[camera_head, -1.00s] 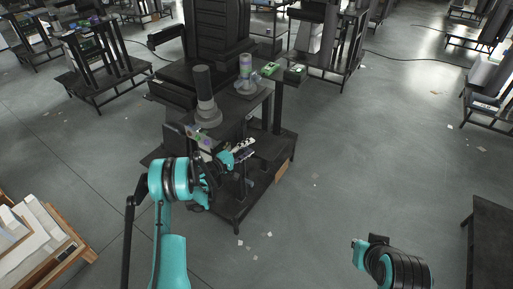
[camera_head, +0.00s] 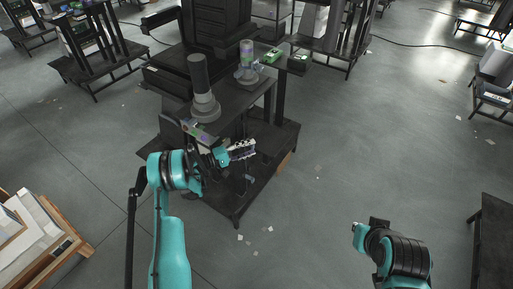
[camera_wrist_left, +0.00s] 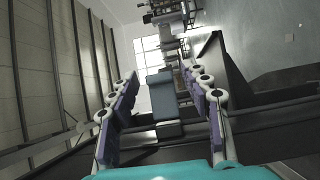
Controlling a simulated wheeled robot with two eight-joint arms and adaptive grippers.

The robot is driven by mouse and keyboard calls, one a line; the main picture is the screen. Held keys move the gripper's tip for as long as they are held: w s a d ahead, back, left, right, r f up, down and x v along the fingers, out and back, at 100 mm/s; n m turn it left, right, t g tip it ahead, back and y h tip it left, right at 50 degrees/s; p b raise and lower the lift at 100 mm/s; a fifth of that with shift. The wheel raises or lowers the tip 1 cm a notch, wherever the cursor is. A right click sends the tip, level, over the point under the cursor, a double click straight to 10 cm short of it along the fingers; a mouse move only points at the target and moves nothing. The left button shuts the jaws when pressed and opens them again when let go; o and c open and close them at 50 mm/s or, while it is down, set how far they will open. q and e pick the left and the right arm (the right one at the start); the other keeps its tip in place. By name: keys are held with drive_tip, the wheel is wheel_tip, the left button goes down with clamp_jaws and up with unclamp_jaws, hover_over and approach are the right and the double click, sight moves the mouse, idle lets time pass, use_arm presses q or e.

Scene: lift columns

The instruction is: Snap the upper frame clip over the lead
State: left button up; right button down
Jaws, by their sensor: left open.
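My left gripper (camera_head: 246,149) is beside the dark workstation, just below and right of its upper shelf. In the left wrist view its two jointed fingers (camera_wrist_left: 160,76) stand apart, with dark pads facing each other. A grey-blue block (camera_wrist_left: 164,98) shows in line with the gap between them; I cannot tell its distance or whether it is part of the clip. I cannot make out the upper frame clip or the lead for certain. My right arm's end (camera_head: 362,238) is low at the right, far from the workstation; its fingers cannot be made out.
The workstation (camera_head: 262,178) has a lower deck and dark uprights. A wooden-edged crate (camera_head: 62,250) is at lower left. Open floor lies to the right.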

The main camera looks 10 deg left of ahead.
sight(252, 148)
use_arm(q)
drive_tip(key=x, duration=0.3)
drive_tip(key=shift+d+b, duration=0.2)
drive_tip(key=shift+b, duration=0.15)
drive_tip(key=shift+d, duration=0.25)
clamp_jaws()
